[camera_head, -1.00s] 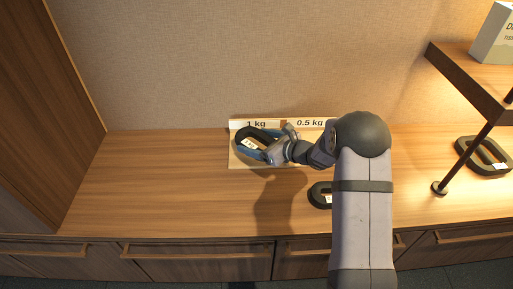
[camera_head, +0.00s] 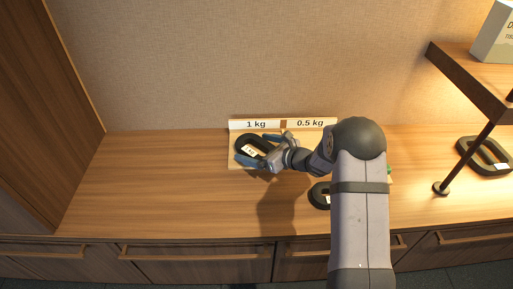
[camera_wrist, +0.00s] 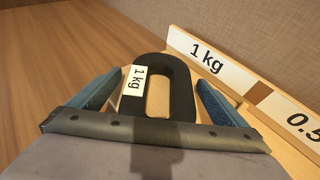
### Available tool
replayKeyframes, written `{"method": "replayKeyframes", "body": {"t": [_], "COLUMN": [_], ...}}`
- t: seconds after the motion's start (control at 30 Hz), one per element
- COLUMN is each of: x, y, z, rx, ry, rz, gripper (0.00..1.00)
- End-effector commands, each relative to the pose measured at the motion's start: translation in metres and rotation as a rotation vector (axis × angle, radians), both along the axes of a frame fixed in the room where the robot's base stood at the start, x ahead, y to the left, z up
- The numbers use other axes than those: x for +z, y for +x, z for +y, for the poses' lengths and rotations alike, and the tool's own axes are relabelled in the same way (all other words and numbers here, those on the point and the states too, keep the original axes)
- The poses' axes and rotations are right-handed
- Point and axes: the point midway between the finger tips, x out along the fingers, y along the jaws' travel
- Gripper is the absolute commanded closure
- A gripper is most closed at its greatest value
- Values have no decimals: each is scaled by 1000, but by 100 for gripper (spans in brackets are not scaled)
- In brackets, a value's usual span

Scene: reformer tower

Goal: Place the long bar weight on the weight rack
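A black ring-shaped weight (camera_head: 243,141) with a white 1 kg tag lies on the 1 kg side of the wooden weight rack (camera_head: 235,162). In the wrist view the weight (camera_wrist: 184,88) lies between the two blue fingers. My gripper (camera_head: 267,149) is open around it, with a gap on both sides; it also shows in the wrist view (camera_wrist: 161,79). A second black weight (camera_head: 318,195) lies on the counter in front of the rack, partly hidden by my arm. I cannot tell which weight is the long bar.
The rack's back strip reads 1 kg and 0.5 kg; my arm hides the rack's right part. Another black weight (camera_head: 467,146) lies at the right, near the post of a raised shelf (camera_head: 470,82) bearing a white box (camera_head: 494,40). The counter's left side is clear.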

Motion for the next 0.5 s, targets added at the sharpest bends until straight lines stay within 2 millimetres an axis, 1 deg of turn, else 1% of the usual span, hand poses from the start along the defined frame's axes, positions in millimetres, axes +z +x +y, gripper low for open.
{"method": "replayKeyframes", "body": {"t": [0.23,0.37,0.5], "x": [4,10,20], "y": [-1,-10,-25], "z": [-2,-11,-27], "rx": [-1,-3,-4], "ry": [0,1,0], "rz": [0,1,0], "gripper": [2,2,2]}}
